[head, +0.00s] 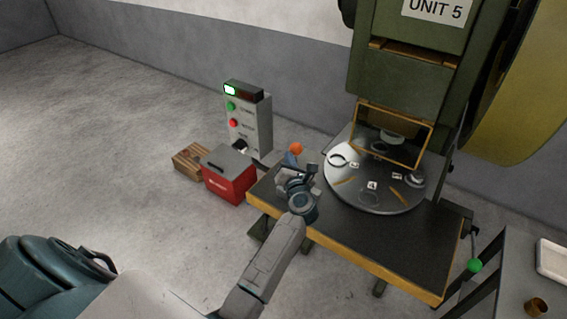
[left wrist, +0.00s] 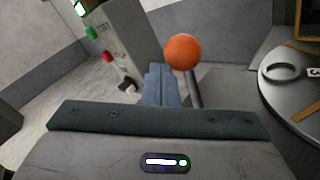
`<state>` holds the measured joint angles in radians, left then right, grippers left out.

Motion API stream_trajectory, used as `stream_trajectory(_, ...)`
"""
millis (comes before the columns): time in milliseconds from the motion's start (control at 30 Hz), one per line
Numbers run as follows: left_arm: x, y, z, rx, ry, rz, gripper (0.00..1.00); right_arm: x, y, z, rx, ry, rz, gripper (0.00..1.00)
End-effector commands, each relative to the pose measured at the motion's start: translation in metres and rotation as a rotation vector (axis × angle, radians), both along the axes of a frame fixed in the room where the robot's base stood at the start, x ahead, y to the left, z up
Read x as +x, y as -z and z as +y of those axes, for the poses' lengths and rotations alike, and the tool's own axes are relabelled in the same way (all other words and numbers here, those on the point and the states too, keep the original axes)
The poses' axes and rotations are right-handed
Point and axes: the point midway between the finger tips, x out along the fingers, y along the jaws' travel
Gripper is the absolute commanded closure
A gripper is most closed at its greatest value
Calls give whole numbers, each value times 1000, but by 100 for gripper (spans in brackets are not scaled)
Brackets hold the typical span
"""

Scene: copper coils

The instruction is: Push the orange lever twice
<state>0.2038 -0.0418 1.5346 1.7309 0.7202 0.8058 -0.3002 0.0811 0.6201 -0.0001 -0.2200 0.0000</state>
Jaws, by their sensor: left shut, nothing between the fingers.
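The orange lever (head: 296,148) has a round orange knob and stands at the left back corner of the black table of the green machine. In the left wrist view its orange knob (left wrist: 183,52) is just right of and beyond my fingers, with its dark rod running down beside them. My left gripper (head: 291,160) is shut and empty, close to the lever on its near side. In the left wrist view the shut fingers (left wrist: 160,84) overlap the area beside the rod. I cannot tell whether they touch it. My right gripper is not in view.
A round metal dial plate (head: 372,196) lies right of the lever. A grey control box (head: 250,128) with a lit green display, a red toolbox (head: 229,180) and a wooden crate (head: 189,160) stand on the floor to the left. A green-knobbed lever (head: 474,265) is at the right.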

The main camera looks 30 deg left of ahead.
Motion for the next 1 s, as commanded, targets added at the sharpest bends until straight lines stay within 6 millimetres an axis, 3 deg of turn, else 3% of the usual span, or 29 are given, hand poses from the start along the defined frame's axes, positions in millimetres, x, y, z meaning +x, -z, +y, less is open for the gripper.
stream_trajectory(1000,13,-4,-1,0,1,-3,100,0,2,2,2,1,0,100)
